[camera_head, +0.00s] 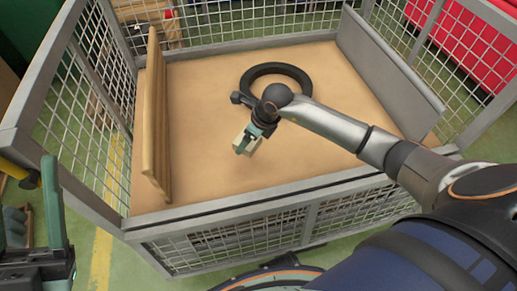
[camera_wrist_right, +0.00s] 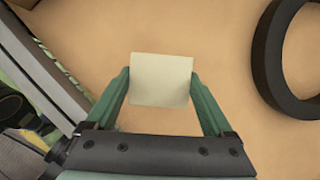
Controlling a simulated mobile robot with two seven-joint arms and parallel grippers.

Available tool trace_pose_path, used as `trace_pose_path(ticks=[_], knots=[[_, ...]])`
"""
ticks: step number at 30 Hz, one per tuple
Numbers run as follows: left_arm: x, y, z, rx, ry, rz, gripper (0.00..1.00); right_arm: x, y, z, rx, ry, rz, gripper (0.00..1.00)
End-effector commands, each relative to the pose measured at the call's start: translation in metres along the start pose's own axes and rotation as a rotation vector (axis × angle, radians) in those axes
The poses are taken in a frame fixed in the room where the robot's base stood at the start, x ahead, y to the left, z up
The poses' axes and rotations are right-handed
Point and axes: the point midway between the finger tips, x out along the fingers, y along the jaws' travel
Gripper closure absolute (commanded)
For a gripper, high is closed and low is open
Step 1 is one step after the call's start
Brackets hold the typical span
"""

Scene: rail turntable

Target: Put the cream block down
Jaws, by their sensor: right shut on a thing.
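The cream block (camera_head: 240,141) is small and pale, over the tan floor inside the wire cage. It also shows in the right wrist view (camera_wrist_right: 161,80), between the two green fingers. My right gripper (camera_head: 246,146) is shut on it and points down. Whether the block touches the floor or hangs just above it, I cannot tell. The gripper and wrist hide part of it in the head view. My left gripper (camera_head: 28,205) is at the left edge of the head view, outside the cage, its fingers apart and nothing seen between them.
A black ring (camera_head: 304,71) lies on the cage floor (camera_head: 205,120), beyond the gripper. A wooden board (camera_head: 156,125) stands upright along the left side. A grey panel (camera_head: 385,70) lines the right side. The near cage wall (camera_head: 270,225) is close. Bare floor lies left of the block.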

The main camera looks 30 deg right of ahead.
Motion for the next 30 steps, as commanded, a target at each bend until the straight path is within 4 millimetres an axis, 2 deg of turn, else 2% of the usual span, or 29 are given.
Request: trace_pose_path(ticks=[1,11,13,15,18,29,30], knots=[[-0.003,0.002,0.003,-0.005,-0.001,0.001,0.45,0.007,-0.006,-0.006,0.003,0.000,-0.002,0.72],[-0.009,0.005,0.009,-0.015,-0.004,0.000,0.45,0.023,-0.021,-0.022,0.002,0.000,-0.001,0.72],[-0.012,0.006,0.012,-0.020,-0.005,-0.001,0.45,0.031,-0.027,-0.031,0.003,0.002,-0.001,0.72],[-0.018,0.009,0.017,-0.029,-0.006,-0.003,0.45,0.045,-0.025,-0.036,0.002,-0.001,0.002,0.72],[-0.021,0.012,0.020,-0.047,-0.008,-0.003,0.45,0.056,-0.026,-0.040,0.001,-0.002,0.000,0.72],[-0.020,0.014,0.021,-0.055,-0.006,0.003,0.45,0.058,-0.026,-0.040,-0.001,-0.002,-0.001,0.72],[-0.020,0.014,0.020,-0.055,-0.006,0.003,0.45,0.058,-0.026,-0.040,-0.001,-0.002,-0.001,0.11]])
